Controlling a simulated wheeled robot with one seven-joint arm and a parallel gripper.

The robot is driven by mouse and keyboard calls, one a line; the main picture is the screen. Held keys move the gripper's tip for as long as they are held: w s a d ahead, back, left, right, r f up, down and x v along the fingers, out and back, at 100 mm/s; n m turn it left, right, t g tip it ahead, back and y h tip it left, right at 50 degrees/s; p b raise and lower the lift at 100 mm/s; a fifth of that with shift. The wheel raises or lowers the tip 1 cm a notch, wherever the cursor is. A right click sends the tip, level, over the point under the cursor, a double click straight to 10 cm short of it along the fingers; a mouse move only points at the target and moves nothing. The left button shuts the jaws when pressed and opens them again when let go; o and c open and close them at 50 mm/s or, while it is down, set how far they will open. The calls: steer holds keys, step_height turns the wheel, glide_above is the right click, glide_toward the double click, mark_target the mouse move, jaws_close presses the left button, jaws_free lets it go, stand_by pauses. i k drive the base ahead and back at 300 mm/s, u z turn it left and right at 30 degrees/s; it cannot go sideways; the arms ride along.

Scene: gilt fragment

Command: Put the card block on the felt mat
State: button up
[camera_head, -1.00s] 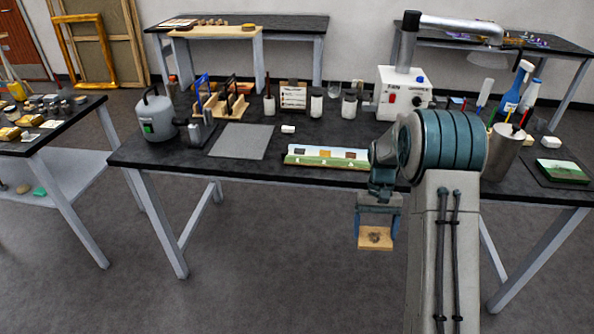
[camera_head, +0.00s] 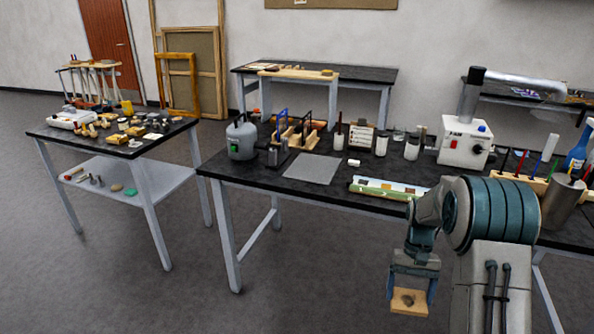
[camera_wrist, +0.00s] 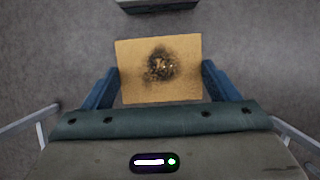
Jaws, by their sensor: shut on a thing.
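My gripper (camera_head: 412,284) is shut on the card block (camera_head: 409,302), a flat tan square with a dark, rough patch in its middle. In the wrist view the card block (camera_wrist: 159,70) sits between the two blue fingers of my gripper (camera_wrist: 160,85), with its patch facing the camera. I hold it over the floor, in front of the long black table and below its top. The felt mat (camera_head: 313,169) appears to be the grey flat sheet on that table, up and left of my gripper. The mat is bare and apart from the block.
The long black table (camera_head: 245,175) also bears a grey canister (camera_head: 241,138), a wooden rack (camera_head: 303,135), a small white block (camera_head: 354,163), a painted strip (camera_head: 385,189) and a white machine (camera_head: 464,143). A side table (camera_head: 110,145) with small items stands left. Floor between them is clear.

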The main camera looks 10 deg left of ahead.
mark_target(313, 167)
steer(key=u, duration=1.1)
steer(key=i, duration=0.65)
steer(key=z, duration=1.2)
